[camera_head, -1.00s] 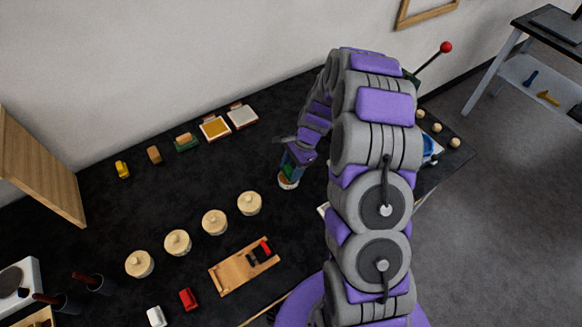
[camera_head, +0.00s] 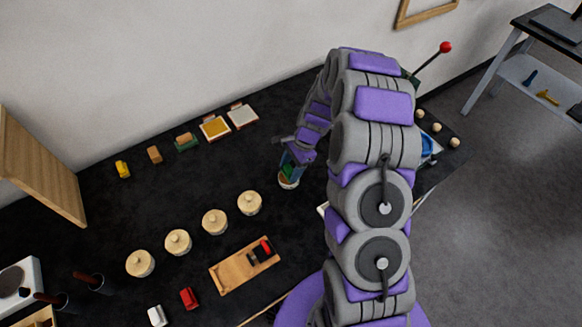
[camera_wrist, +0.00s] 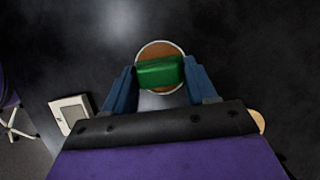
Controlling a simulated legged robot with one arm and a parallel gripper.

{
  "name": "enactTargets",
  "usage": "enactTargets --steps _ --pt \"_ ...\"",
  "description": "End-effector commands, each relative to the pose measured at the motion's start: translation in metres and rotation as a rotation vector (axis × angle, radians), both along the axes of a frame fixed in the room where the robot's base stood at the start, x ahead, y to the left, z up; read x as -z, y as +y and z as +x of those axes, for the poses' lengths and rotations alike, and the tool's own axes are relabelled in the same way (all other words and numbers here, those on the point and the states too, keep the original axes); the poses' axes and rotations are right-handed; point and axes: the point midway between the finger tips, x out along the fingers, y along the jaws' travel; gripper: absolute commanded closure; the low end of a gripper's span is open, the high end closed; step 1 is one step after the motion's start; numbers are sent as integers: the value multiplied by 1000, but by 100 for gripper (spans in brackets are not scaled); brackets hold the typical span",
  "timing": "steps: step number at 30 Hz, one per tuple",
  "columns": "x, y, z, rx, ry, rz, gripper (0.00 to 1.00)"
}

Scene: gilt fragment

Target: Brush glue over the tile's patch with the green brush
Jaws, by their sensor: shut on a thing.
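The green brush shows as a green block (camera_wrist: 160,72) between the two blue fingers of my gripper (camera_wrist: 161,84) in the wrist view. My gripper (camera_head: 291,164) is shut on it. Directly below is a round pot (camera_head: 288,183) with a pale rim and brown inside. In the wrist view the brush covers the middle of this pot (camera_wrist: 160,46); I cannot tell whether its tip touches the contents. A pale square piece (camera_wrist: 70,113), possibly the tile, lies to the left in the wrist view. In the head view my arm hides most of that area.
Several lidded round pots (camera_head: 178,242) stand in a row left of my gripper. A wooden board (camera_head: 245,265) lies in front. Two framed squares (camera_head: 214,128) (camera_head: 242,117) and small coloured blocks (camera_head: 186,142) line the wall. Bare black tabletop lies between.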

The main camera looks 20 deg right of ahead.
Motion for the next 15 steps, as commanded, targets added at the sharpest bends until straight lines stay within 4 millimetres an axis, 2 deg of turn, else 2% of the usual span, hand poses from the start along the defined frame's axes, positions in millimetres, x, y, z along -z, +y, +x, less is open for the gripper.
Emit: enactTargets --steps 15 --pt "-38 0 -1 -1 -1 0 68"
